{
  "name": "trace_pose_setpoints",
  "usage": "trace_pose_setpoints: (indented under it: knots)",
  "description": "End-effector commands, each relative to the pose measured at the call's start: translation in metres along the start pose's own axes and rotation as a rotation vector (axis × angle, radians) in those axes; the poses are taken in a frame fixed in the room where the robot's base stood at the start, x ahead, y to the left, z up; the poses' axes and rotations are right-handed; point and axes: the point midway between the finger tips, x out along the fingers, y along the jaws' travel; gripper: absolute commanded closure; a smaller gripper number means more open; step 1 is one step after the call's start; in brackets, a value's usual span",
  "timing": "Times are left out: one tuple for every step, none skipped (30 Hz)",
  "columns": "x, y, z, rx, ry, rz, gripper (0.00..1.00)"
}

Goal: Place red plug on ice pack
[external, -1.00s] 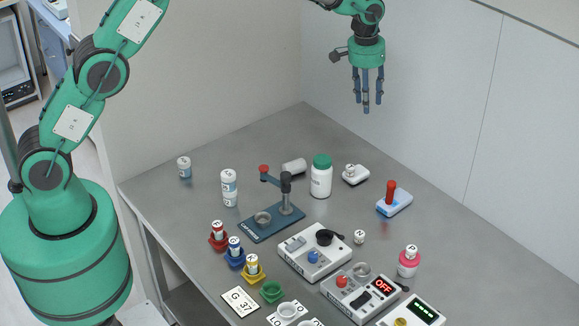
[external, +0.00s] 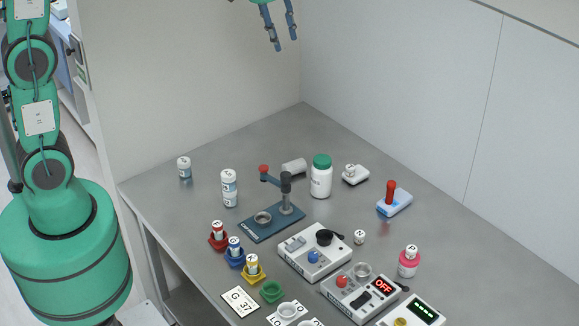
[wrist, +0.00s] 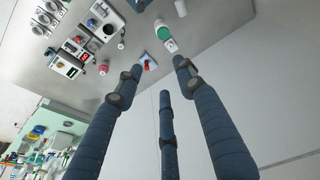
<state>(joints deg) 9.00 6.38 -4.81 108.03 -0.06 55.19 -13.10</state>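The red plug (external: 391,188) stands upright on the blue and white ice pack (external: 400,206), towards the right of the table. Both also show small in the wrist view, with the red plug (wrist: 147,64) over the ice pack (wrist: 153,67). My gripper (external: 284,40) is high above the back of the table, at the top edge of the external view, well apart from the plug. Its three fingers are spread and nothing is between them in the wrist view (wrist: 156,75).
A green-capped white bottle (external: 321,180), a lever press (external: 274,220) and a small white device (external: 356,175) stand left of the ice pack. The table's back corner is clear.

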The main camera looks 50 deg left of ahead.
Motion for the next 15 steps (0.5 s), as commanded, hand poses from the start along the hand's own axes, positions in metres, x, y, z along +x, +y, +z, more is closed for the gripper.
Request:
trace_pose_setpoints:
  knots:
    - [-0.011,-0.007,0.011,0.001,0.011,0.0,0.62]
    - [-0.017,-0.011,0.018,0.003,0.016,0.001,0.62]
    - [-0.023,-0.016,0.026,0.005,0.022,0.001,0.62]
    - [-0.028,-0.019,0.033,0.007,0.026,0.001,0.62]
    - [-0.033,-0.023,0.04,0.008,0.032,0.001,0.62]
    - [-0.038,-0.027,0.049,0.011,0.038,0.001,0.62]
    - [-0.043,-0.03,0.055,0.013,0.043,0.001,0.62]
    - [-0.047,-0.034,0.062,0.015,0.049,0.0,0.62]
    - [-0.052,-0.038,0.071,0.017,0.056,0.0,0.62]
    - [-0.056,-0.042,0.078,0.018,0.06,0.0,0.62]
    - [-0.06,-0.045,0.085,0.02,0.067,0.0,0.62]
    - [-0.064,-0.049,0.094,0.022,0.073,-0.001,0.62]
    - [-0.067,-0.052,0.101,0.024,0.078,-0.001,0.62]
    - [-0.071,-0.055,0.109,0.027,0.084,-0.001,0.62]
    - [-0.075,-0.059,0.118,0.029,0.091,-0.002,0.62]
